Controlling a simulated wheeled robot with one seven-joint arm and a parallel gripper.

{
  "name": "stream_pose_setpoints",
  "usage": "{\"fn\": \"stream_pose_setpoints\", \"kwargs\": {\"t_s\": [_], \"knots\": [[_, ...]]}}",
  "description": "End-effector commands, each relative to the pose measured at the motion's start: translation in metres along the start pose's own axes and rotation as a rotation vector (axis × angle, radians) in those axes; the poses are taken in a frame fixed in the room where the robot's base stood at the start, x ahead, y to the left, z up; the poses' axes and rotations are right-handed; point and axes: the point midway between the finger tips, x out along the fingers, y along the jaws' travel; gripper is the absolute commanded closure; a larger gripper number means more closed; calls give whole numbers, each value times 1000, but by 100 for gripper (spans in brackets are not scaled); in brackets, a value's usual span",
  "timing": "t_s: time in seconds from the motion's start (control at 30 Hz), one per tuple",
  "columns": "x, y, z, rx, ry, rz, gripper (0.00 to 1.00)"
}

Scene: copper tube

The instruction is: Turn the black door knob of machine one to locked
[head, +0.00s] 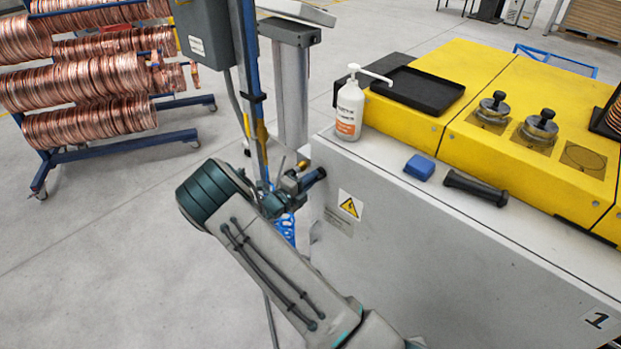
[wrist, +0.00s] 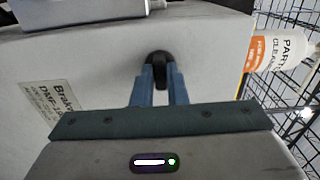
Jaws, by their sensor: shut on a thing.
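The black door knob (wrist: 158,57) shows in the upper middle of the wrist view, on a pale grey panel. The two blue fingers of my gripper (wrist: 161,72) are closed around its lower part, one on each side. Part of the knob is hidden between the fingers. Machine one (head: 450,250) is the grey cabinet with a yellow top and a "1" label in the head view. My gripper (head: 312,179) is at its left side, below the top edge. The knob is too small and covered to make out in the head view. I cannot read its lock position.
A white pump bottle (head: 349,105), a blue block (head: 419,167) and a black handle-shaped tool (head: 475,188) stand or lie on the cabinet top. A blue post (head: 256,110) rises close behind my gripper. A copper coil rack (head: 120,155) stands left; the floor between is clear.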

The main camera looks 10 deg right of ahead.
Motion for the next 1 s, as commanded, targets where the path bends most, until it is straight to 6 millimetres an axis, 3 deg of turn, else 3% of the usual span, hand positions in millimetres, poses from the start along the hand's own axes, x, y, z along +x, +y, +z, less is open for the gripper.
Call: {"fn": "stream_pose_setpoints", "kwargs": {"t_s": [0.4,0.43,0.5,0.83,1.0], "knots": [[0,0,1,-6,-3,-1,100],[0,0,1,-5,-3,-1,82],[0,0,1,-5,-3,-1,65],[-3,0,0,-5,-1,0,65],[-25,3,1,-5,-4,2,65]]}}
